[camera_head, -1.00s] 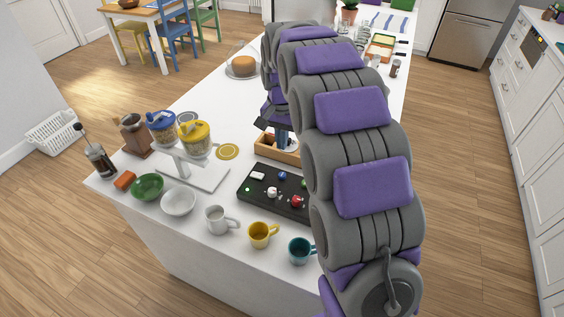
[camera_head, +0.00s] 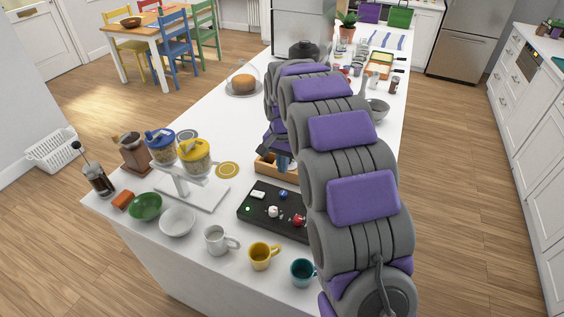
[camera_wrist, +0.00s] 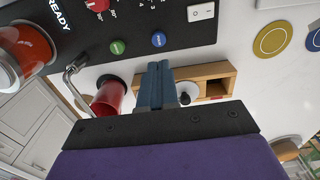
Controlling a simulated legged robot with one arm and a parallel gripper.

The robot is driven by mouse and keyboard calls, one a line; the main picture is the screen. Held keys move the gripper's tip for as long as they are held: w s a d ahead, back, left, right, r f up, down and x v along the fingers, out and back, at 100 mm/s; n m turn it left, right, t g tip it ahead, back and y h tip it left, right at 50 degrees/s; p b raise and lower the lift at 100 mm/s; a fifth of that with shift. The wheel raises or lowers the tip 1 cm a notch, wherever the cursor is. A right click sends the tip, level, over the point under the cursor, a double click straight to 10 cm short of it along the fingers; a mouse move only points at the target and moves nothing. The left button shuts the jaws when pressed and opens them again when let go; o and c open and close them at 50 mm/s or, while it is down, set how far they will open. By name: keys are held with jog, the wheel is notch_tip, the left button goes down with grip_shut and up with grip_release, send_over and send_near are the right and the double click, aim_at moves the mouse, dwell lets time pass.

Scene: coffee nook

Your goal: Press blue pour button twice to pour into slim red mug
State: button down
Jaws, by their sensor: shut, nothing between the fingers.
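A black control panel (camera_head: 262,216) lies on the white counter. In the wrist view the panel (camera_wrist: 90,40) carries a blue button (camera_wrist: 158,39), a green button (camera_wrist: 117,47), a red knob (camera_wrist: 97,5) and a white rocker switch (camera_wrist: 201,12). A slim red mug (camera_wrist: 108,98) is beside a bent chrome spout (camera_wrist: 75,70). My gripper (camera_wrist: 156,65) is shut and empty. Its fingertips appear just below the blue button in the picture; contact is not visible. In the head view the blue button (camera_head: 283,194) shows, but my arm hides much of the gripper.
A wooden box (camera_wrist: 215,80) is beside my fingers. A red part with a metal collar (camera_wrist: 28,45) is at the wrist view's left. White (camera_head: 216,240), yellow (camera_head: 262,256) and teal (camera_head: 302,271) mugs line the counter's front edge. Jars (camera_head: 195,155) on a stand are left of the panel.

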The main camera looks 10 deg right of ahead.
aim_at(284, 193)
notch_tip(284, 193, down, 10)
jog(key=shift+d+r+b, duration=0.1)
jog(key=shift+r+b, duration=0.1)
jog(key=shift+b, duration=0.9)
jog(key=shift+f, duration=0.15)
jog(key=shift+s+f+p, duration=0.15)
jog(key=shift+f+p, duration=0.45)
jog(key=shift+f, duration=0.2)
jog(key=shift+d+r+p, duration=0.1)
jog(key=shift+r+p, duration=0.25)
jog(key=shift+r, duration=0.2)
notch_tip(284, 193, up, 13)
jog(key=p, duration=0.3)
